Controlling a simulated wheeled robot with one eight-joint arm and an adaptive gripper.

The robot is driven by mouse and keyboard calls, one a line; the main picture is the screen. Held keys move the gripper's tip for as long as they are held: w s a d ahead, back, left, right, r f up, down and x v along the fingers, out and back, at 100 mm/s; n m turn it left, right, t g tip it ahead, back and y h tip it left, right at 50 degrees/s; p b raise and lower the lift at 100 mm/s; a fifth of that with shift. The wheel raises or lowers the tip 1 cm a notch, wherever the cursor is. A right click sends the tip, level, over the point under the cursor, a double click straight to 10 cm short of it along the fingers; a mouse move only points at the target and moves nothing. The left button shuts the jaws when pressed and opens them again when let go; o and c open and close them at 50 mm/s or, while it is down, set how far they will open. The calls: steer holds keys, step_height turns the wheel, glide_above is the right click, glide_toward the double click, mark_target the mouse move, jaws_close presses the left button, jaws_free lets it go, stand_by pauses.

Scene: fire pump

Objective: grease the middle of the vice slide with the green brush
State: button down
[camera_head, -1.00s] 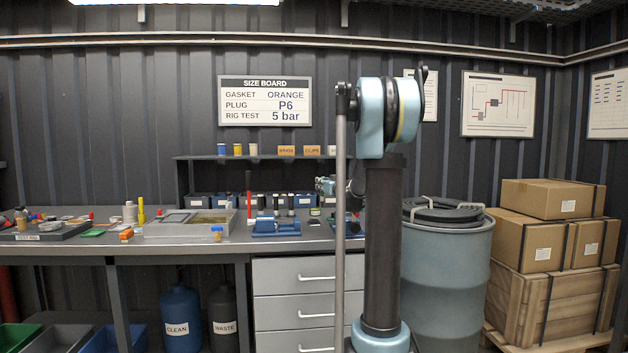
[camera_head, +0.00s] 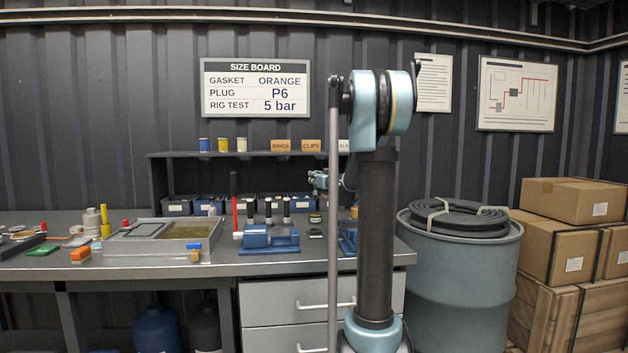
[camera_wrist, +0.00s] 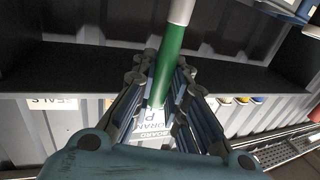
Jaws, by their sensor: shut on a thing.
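My gripper (camera_wrist: 165,78) is shut on the green brush (camera_wrist: 170,60) in the wrist view. The brush has a green handle with a pale section at the top of the picture; its bristles are not seen. In the head view my wrist shows small above the bench, partly behind my own arm, and the brush cannot be made out. Another blue fixture (camera_head: 347,240) is mostly hidden behind my arm. The slide's surface is too small to tell.
A shelf (camera_head: 175,155) with small jars runs behind. A blue drum (camera_head: 460,275) stands right of the bench.

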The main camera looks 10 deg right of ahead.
mark_target(315, 193)
steer(key=shift+w, duration=0.35)
steer(key=shift+f, duration=2.95)
steer(key=shift+f, duration=0.5)
steer(key=shift+r, duration=0.1)
steer(key=shift+r, duration=3.45)
